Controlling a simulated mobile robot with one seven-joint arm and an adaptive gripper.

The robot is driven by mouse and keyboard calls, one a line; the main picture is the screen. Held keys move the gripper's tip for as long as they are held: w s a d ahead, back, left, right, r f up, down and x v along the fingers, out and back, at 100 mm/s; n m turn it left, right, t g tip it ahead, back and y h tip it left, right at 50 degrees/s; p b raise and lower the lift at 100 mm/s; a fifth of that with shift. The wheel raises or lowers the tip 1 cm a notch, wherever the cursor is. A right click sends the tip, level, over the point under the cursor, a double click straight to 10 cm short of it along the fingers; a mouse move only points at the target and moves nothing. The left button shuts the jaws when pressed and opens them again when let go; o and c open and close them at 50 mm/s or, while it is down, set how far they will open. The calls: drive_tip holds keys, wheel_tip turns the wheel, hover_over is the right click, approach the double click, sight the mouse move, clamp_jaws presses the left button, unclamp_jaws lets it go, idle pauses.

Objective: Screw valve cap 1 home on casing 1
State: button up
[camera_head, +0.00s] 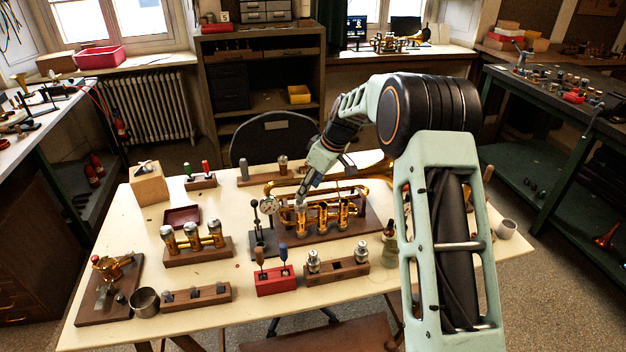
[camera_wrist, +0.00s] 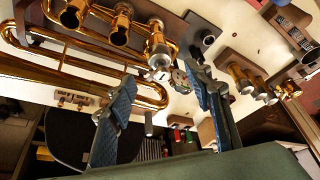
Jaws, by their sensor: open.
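The brass horn (camera_head: 330,230) lies on a dark wooden board at mid-table, with three upright valve casings. The leftmost, casing 1 (camera_head: 302,224), is directly under my gripper (camera_head: 302,196). In the wrist view my gripper (camera_wrist: 161,74) is open, its two dark ribbed fingers well apart. Casing 1 (camera_wrist: 157,42) points into the gap between the fingertips, with a silver cap (camera_wrist: 159,60) at its end. I see no finger touching the cap. How far the cap is screwed down cannot be told. The other two casings (camera_wrist: 120,30) show no silver cap.
A dial gauge (camera_head: 268,204) and a black-knobbed lever stand close left of casing 1. In front are a wooden block (camera_head: 338,269) with silver pieces and a red tool holder (camera_head: 277,284). Another valve set (camera_head: 197,246) stands left. Bare tabletop shows at front centre.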

sight(302, 204)
drive_tip(key=p+x, duration=0.1)
drive_tip(key=x, duration=0.6)
drive_tip(key=shift+w+f, duration=0.1)
drive_tip(key=shift+f, duration=0.1)
drive_tip(key=shift+c, duration=0.2)
clamp_jaws()
drive_tip(key=shift+a+m+h+b, duration=0.1)
drive_tip(key=shift+m+h+b, duration=0.3)
drive_tip(key=shift+m, duration=0.4)
drive_tip(key=m+t, duration=0.1)
drive_tip(key=m, duration=0.2)
drive_tip(key=shift+m+h, duration=0.3)
drive_tip(key=shift+h, duration=0.1)
drive_tip(key=m, duration=0.1)
drive_tip(key=m+h+p, duration=0.1)
drive_tip(key=shift+a+r+m+t, duration=0.15)
drive_tip(key=shift+m+t, duration=0.15)
drive_tip(key=shift+t, duration=0.1)
drive_tip(key=shift+m+h+p, duration=0.5)
drive_tip(key=shift+m+p, duration=0.2)
drive_tip(key=shift+m, duration=0.5)
